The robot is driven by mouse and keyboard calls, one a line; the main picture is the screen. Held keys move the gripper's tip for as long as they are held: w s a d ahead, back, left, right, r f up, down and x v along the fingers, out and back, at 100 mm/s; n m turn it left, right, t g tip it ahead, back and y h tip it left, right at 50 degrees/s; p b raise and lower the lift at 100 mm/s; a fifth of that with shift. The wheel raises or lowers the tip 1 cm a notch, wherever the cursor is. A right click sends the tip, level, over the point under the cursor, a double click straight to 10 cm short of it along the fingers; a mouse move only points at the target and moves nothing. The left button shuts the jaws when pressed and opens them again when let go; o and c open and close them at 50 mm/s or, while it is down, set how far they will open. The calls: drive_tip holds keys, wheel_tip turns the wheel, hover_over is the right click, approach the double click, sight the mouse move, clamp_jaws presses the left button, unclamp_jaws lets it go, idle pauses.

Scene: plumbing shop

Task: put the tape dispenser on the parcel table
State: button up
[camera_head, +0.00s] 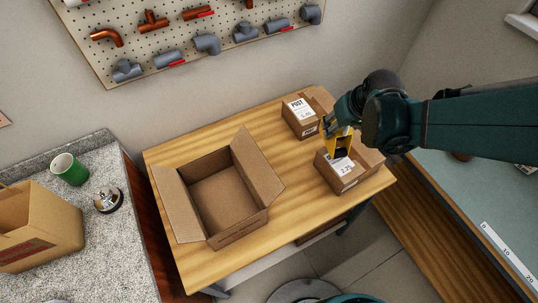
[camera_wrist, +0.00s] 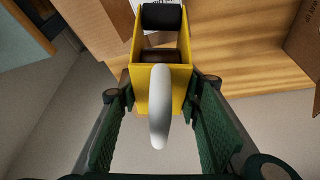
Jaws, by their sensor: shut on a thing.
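The yellow tape dispenser (camera_head: 341,141) is held by my gripper (camera_head: 338,126) above the right end of the wooden parcel table (camera_head: 290,215). In the wrist view the tape dispenser (camera_wrist: 185,55) has a dark roller at its far end and a pale curved handle. My gripper (camera_wrist: 162,110) is shut on it, with a green finger on each side. In the head view the dispenser overlaps the front right parcel; I cannot tell whether it touches that parcel. My arm hides part of the area behind it.
An open empty carton (camera_head: 222,195) stands on the table's left half. Bare wood lies between carton and parcels. A counter (camera_head: 105,240) with a green mug (camera_head: 69,169) stands left.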

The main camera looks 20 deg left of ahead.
drive_tip(key=s+a+f+n+y+b, duration=0.1)
drive_tip(key=s+a+n, duration=0.2)
drive_tip(key=s+a, duration=0.8)
drive_tip(key=shift+a+f+g+b, duration=0.3)
drive_tip(key=shift+a+f+b, duration=0.05)
drive_tip(key=shift+a+f, duration=0.1)
drive_tip(key=shift+s, duration=0.1)
drive_tip(key=shift+f+b, duration=0.65)
drive_tip(key=shift+f, duration=2.25)
drive_tip(key=shift+f+b, duration=0.55)
drive_tip(key=shift+f, duration=1.55)
drive_tip(key=shift+f, duration=0.15)
